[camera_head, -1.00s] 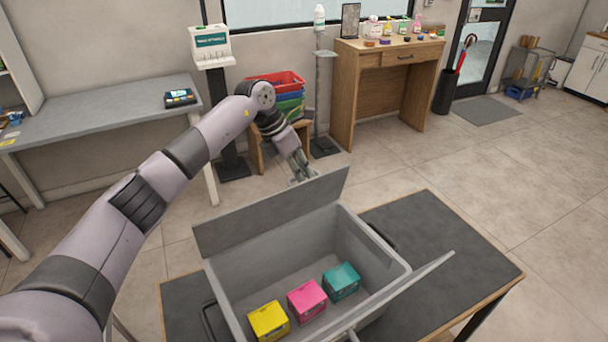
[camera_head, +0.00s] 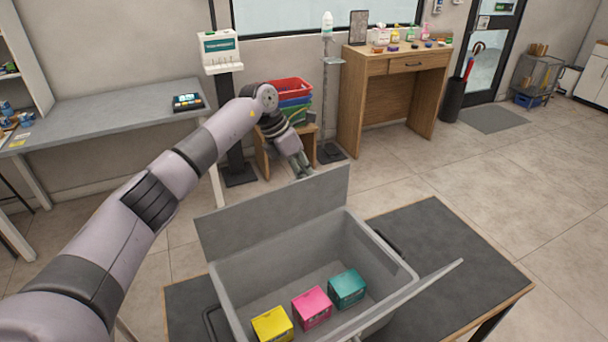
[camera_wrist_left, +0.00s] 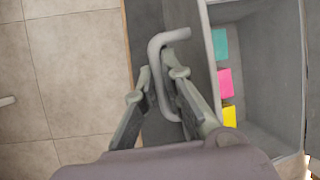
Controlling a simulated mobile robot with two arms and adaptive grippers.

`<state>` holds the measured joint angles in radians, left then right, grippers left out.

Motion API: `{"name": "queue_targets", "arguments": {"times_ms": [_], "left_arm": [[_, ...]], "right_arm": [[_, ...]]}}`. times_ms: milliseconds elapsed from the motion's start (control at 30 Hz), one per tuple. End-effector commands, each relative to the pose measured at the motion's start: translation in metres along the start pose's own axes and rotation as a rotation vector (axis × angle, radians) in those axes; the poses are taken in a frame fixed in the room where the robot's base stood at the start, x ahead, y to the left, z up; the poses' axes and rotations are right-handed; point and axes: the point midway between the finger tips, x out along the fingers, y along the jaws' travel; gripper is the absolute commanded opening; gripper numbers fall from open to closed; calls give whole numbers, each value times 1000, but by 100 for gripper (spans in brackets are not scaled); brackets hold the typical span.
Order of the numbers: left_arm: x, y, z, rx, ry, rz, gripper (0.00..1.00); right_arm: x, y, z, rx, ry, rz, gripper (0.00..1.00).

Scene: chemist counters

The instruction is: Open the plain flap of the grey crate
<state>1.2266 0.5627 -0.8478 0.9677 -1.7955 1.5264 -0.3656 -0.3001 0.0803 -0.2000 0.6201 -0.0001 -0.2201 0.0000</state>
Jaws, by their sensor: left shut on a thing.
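The grey crate (camera_head: 225,300) stands with its top open. Its far flap (camera_head: 275,213) is raised, with its inner face towards me, and shows nearly edge-on in the left wrist view (camera_wrist_left: 204,60). My left gripper (camera_head: 303,172) is behind the top edge of this flap, its fingertips partly hidden in the head view. In the left wrist view it is shut on the flap's light grey handle (camera_wrist_left: 157,65). The near flap (camera_head: 412,297) is also raised and shows almost edge-on. My right gripper is not in view.
Yellow (camera_head: 272,325), pink (camera_head: 312,306) and teal (camera_head: 347,288) boxes lie in the crate. The crate stands on a dark-topped table (camera_head: 440,235). Behind my left gripper is a small stand with stacked coloured bins (camera_head: 290,98). Open floor lies between.

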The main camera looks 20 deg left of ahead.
Motion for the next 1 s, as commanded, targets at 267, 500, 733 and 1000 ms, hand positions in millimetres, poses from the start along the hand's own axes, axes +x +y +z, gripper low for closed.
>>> {"name": "queue_targets", "arguments": {"times_ms": [267, 500, 733, 1000], "left_arm": [[3, 11, 0, 1, -3, 0, 0], [5, 21, -1, 3, -3, 1, 0], [4, 21, -1, 4, -3, 1, 0], [5, 21, -2, 2, -2, 0, 27]], "right_arm": [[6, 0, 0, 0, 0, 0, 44], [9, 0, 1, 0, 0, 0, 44], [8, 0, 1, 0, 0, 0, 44], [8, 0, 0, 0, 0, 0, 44]]}}
